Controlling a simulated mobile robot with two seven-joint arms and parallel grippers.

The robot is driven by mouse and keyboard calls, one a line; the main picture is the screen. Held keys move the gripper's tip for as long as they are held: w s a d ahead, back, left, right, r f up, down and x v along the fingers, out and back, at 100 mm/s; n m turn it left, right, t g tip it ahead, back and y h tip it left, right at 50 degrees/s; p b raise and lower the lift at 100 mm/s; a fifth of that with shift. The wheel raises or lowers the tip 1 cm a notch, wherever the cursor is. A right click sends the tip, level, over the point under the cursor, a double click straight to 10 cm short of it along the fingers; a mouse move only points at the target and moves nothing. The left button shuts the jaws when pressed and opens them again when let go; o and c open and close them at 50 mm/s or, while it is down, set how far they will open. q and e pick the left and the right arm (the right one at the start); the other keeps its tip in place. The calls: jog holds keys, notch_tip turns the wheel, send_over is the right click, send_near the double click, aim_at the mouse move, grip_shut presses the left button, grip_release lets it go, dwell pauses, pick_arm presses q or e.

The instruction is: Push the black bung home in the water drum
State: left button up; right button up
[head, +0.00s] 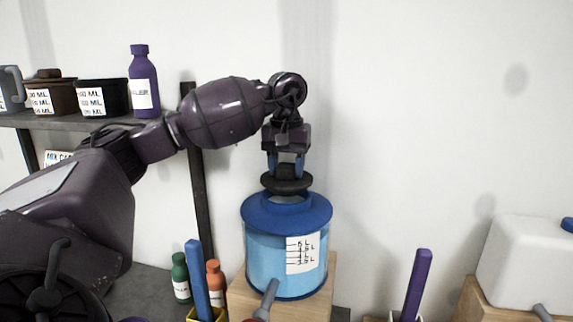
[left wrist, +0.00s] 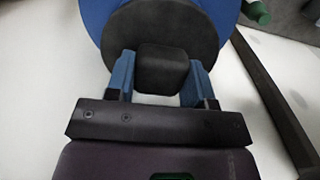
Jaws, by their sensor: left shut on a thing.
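The water drum (head: 262,251) is a translucent blue cylinder with a darker blue top and a white scale label, standing on a wooden block. The black bung (head: 286,183) is a wide dark disc with a knob, right above the drum's neck. In the head view I cannot tell whether its underside touches the neck. My left gripper (head: 286,165) points down from above and is shut on the bung's knob. The left wrist view shows the knob (left wrist: 162,70) between the blue fingers (left wrist: 160,85), with the disc over the blue drum top. My right gripper is not in view.
A shelf (head: 60,121) at the left carries labelled pots and a purple bottle (head: 143,80). Green and orange bottles (head: 214,280) stand left of the drum. A blue upright bar (head: 198,280) and a purple one (head: 416,285) stand in front. A white container (head: 525,265) is at the right.

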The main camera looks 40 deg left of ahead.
aim_at(287, 180)
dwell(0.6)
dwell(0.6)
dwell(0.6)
pick_arm(q)
jog(key=shift+f, duration=0.15)
jog(key=shift+f, duration=0.3)
jog(key=shift+f+b, duration=0.6)
jog(key=shift+f, duration=0.15)
jog(key=shift+f, duration=0.4)
jog(key=o, duration=1)
